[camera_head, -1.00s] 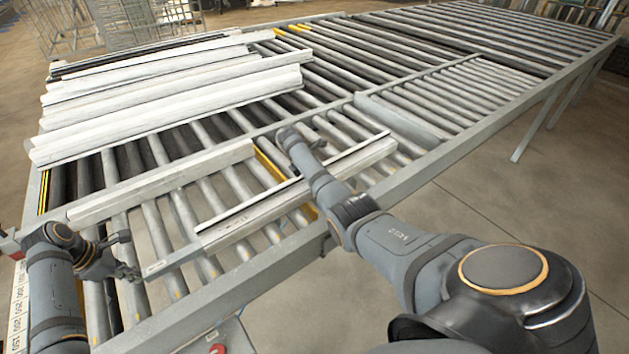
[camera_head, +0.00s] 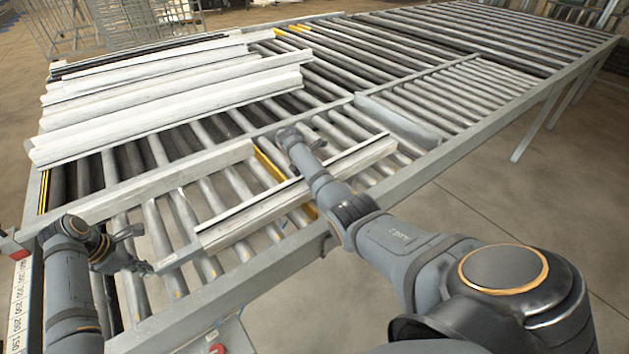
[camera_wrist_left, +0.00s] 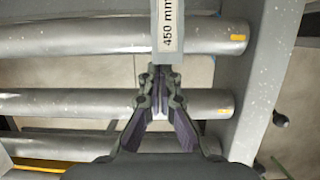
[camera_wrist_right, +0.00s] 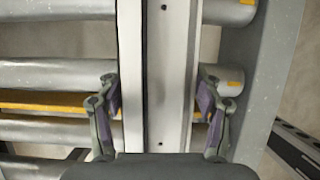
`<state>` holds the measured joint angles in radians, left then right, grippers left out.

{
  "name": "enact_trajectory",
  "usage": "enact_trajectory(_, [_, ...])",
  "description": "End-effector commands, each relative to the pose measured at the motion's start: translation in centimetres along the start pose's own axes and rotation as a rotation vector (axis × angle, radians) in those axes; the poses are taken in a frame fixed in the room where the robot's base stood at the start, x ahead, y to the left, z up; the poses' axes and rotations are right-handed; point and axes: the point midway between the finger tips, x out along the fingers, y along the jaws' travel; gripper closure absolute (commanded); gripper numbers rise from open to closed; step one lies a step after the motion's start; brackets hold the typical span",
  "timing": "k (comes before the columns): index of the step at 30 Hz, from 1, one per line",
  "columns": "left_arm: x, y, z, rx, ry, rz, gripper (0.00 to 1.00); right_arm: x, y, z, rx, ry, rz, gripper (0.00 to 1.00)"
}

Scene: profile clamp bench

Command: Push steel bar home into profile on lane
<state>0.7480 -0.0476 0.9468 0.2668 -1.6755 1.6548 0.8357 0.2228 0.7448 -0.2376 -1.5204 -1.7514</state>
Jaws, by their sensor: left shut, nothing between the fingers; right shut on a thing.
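A pale profile (camera_head: 345,165) lies across the rollers of the near lane, and it also shows in the right wrist view (camera_wrist_right: 175,60). The steel bar (camera_head: 180,257) sticks out of its left end; the rest is hidden inside. In the left wrist view the bar (camera_wrist_left: 167,28) carries a "450 mm" label. My left gripper (camera_head: 146,265) is shut and empty, its fingertips (camera_wrist_left: 160,72) at the bar's outer end, apparently touching it. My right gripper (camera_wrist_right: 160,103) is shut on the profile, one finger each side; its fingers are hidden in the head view.
Another pale profile (camera_head: 165,183) lies behind, along the lane's rear rail. Several white profiles (camera_head: 170,95) are stacked on the far rollers. A grey divider (camera_head: 403,118) stands to the right. The near frame rail (camera_head: 265,265) runs close below the left gripper.

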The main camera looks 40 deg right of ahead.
Motion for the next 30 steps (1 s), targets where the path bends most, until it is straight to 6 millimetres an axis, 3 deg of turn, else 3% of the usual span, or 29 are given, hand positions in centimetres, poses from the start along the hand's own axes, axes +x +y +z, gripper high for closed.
enact_trajectory(19, [0.9, 0.0, 3.2, 0.001, -0.001, 0.001, 1.00, 0.0, 0.0, -0.1, 0.000, 0.001, 0.001, 0.97])
enact_trajectory(30, [1.1, 0.0, 3.6, 0.000, 0.000, 0.001, 1.00, 0.0, 0.0, -0.1, 0.000, 0.001, 0.001, 0.97])
